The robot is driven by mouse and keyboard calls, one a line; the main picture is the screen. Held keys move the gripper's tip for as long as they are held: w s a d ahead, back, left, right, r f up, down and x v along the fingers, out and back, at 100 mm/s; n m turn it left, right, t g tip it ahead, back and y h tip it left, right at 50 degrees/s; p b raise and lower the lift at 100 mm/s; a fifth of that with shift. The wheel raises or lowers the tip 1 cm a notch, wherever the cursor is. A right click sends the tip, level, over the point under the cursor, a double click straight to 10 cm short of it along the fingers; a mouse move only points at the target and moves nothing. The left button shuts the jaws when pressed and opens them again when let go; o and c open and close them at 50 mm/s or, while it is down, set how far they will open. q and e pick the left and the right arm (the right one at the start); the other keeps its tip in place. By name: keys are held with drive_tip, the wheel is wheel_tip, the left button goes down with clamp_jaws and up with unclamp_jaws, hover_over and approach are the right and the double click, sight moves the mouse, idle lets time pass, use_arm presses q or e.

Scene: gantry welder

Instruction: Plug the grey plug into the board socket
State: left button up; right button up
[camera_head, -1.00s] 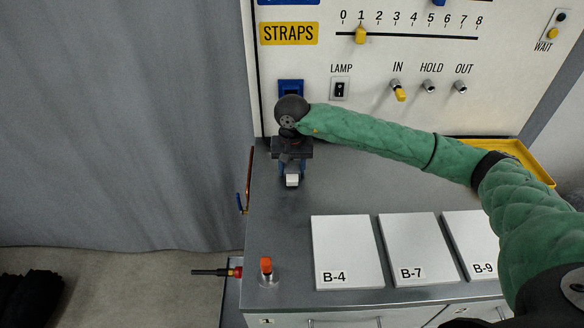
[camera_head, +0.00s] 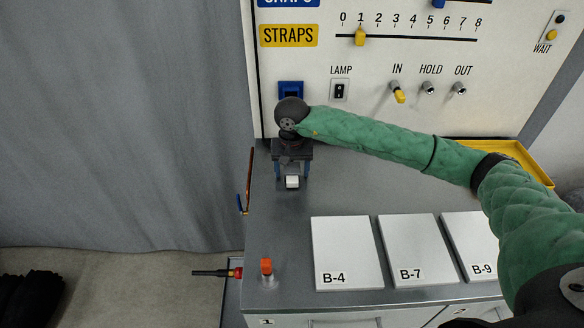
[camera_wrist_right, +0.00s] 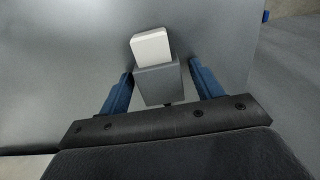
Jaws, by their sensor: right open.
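The grey plug (camera_wrist_right: 158,83) is a dark grey block with a white box-shaped part at its far end, and it is at the steel worktop. It sits between the two blue fingers of my right gripper (camera_head: 292,171), with a gap on each side. That gripper is open and points down over the worktop. In the head view the white end (camera_head: 292,182) shows just in front of the fingers, and the grey body is mostly hidden. The blue board socket (camera_head: 291,87) is on the upright panel behind my right wrist, which covers its lower part. My left gripper is not in view.
White plates B-4 (camera_head: 346,251), B-7 (camera_head: 418,248) and B-9 (camera_head: 470,245) lie to the right on the worktop (camera_head: 345,190). An orange-topped button (camera_head: 266,268) stands at the front left. The panel has a lamp switch (camera_head: 340,90) and toggles. A yellow tray (camera_head: 541,170) is at back right.

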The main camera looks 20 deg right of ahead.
sight(292, 169)
drive_tip(key=shift+r, duration=0.1)
drive_tip(key=shift+p, duration=0.55)
drive_tip(key=shift+r, duration=0.1)
drive_tip(key=shift+r+b, duration=0.5)
drive_tip(key=shift+b, duration=0.05)
drive_tip(key=shift+r, duration=0.2)
drive_tip(key=shift+r+b, duration=0.2)
drive_tip(key=shift+b, duration=0.1)
wheel_tip(292, 169, up, 5)
drive_tip(key=b, duration=0.3)
drive_tip(key=shift+s+f, duration=0.1)
drive_tip(key=shift+f, duration=0.1)
drive_tip(key=shift+r, duration=0.5)
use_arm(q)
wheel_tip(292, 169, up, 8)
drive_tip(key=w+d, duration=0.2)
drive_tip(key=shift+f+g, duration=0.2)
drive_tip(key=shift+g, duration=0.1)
